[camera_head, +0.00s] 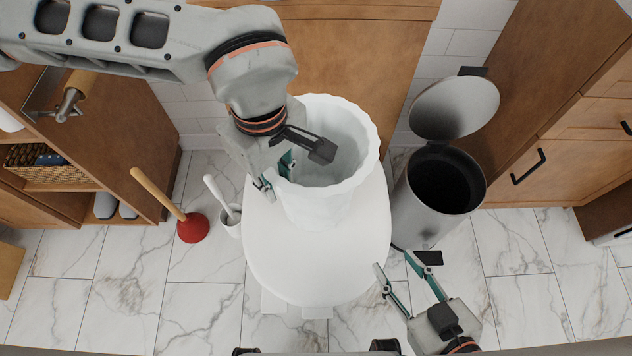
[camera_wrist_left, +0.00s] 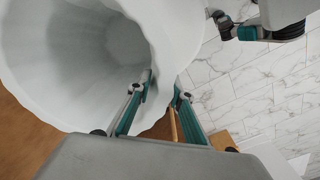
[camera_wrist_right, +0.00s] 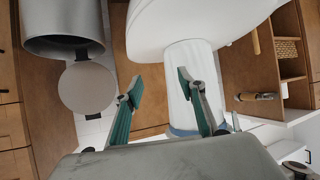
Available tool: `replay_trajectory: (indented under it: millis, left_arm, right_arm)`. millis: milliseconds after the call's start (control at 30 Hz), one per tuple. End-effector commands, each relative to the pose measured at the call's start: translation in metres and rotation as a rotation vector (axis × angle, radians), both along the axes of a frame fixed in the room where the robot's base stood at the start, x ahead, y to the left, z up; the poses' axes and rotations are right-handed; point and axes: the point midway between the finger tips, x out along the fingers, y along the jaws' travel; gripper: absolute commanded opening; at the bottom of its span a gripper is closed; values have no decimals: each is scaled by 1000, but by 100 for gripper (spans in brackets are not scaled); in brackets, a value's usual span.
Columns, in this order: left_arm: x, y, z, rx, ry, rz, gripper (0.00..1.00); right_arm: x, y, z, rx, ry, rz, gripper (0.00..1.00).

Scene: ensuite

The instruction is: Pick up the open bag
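The open bag (camera_head: 345,187) is white, with a wavy rim, and stands upright on the closed white toilet lid (camera_head: 300,275). My left gripper (camera_head: 288,168) is at the bag's left rim in the head view. In the left wrist view, the bag (camera_wrist_left: 55,55) fills the upper left, and the fingers of my left gripper (camera_wrist_left: 162,98) are apart on either side of its rim. Contact with the wall cannot be told. My right gripper (camera_head: 405,268) is open and empty in front of the toilet; it also shows open in the right wrist view (camera_wrist_right: 160,88).
A metal trash bin (camera_head: 413,210) with its lid raised stands close right of the toilet. A toilet brush (camera_head: 222,200) and a red plunger (camera_head: 193,228) stand on the left. Wooden cabinets flank both sides.

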Motion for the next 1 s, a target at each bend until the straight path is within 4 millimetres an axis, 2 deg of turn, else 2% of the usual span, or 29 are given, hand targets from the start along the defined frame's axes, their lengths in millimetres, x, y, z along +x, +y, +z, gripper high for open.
replay_trajectory:
  millis: [167,267,400,533,667,800,900,1000]
  left_arm:
    - [0,-1,-9,-1,1,0,20]
    - [0,-3,-17,-1,4,0,20]
    - [-1,-7,-40,-2,11,-1,20]
    - [0,-7,-57,-1,9,2,20]
    - [1,-7,-59,-1,1,3,20]
    - [2,-7,-56,-1,-3,3,20]
    - [2,-7,-56,-1,-3,3,0]
    - [2,-7,-57,-1,-3,2,0]
  right_arm:
    - [5,2,7,21,-13,-14,40]
    - [1,3,1,26,0,-16,40]
    - [-4,9,-7,48,18,-15,40]
    - [5,15,6,78,-11,-18,40]
    - [12,17,19,97,-39,-21,40]
    - [13,18,21,100,-46,-20,40]
    - [13,18,20,99,-42,-20,40]
    - [12,18,18,95,-38,-20,40]
